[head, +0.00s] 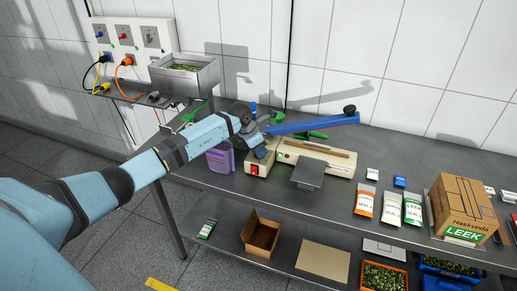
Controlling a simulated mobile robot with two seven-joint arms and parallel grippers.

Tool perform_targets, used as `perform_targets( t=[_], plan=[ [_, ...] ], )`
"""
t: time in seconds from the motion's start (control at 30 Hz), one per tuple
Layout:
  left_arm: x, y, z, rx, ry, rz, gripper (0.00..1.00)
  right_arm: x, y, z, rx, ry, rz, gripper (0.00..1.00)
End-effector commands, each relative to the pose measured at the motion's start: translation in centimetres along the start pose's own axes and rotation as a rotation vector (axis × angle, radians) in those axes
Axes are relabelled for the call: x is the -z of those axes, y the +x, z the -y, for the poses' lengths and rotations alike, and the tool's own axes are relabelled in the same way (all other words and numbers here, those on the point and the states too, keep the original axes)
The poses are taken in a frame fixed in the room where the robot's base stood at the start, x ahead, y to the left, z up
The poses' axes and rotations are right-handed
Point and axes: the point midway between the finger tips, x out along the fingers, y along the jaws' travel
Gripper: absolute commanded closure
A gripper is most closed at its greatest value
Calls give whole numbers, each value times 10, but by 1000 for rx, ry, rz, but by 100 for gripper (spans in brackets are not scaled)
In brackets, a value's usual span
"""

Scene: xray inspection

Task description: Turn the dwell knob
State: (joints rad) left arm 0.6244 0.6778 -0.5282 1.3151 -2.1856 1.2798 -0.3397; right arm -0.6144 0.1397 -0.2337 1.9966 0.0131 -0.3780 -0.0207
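A beige sealer (322,157) with a raised blue lever arm (315,123) ending in a black knob stands on the steel table. A red switch (255,170) is on the front of its left end. My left arm reaches across from the left, and my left gripper (262,148) is at the top of the sealer's left end, just above the red switch. The dwell knob cannot be made out; the gripper covers that part of the sealer. Whether the fingers are open or shut, or touching anything, is too small to tell. My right gripper is not in view.
A purple container (220,158) stands close left of the sealer, under my forearm. A grey plate (307,173) juts out at the sealer's front. Seed packets (390,207) and a cardboard leek box (462,206) are to the right. A metal bin (185,75) stands at the back left.

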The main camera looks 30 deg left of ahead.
Motion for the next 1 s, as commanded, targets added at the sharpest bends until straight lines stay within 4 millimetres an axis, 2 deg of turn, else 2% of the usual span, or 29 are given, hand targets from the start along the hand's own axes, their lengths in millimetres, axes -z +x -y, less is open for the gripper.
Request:
perform_targets(
  t=[0.37,0.73,1.0],
  plan=[
    [1,1,-2,21,56,0,90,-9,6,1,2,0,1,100],
    [1,3,-3,121,300,1,90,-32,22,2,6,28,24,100],
    [0,2,-3,198,484,1,90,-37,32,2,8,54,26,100]
  ],
)
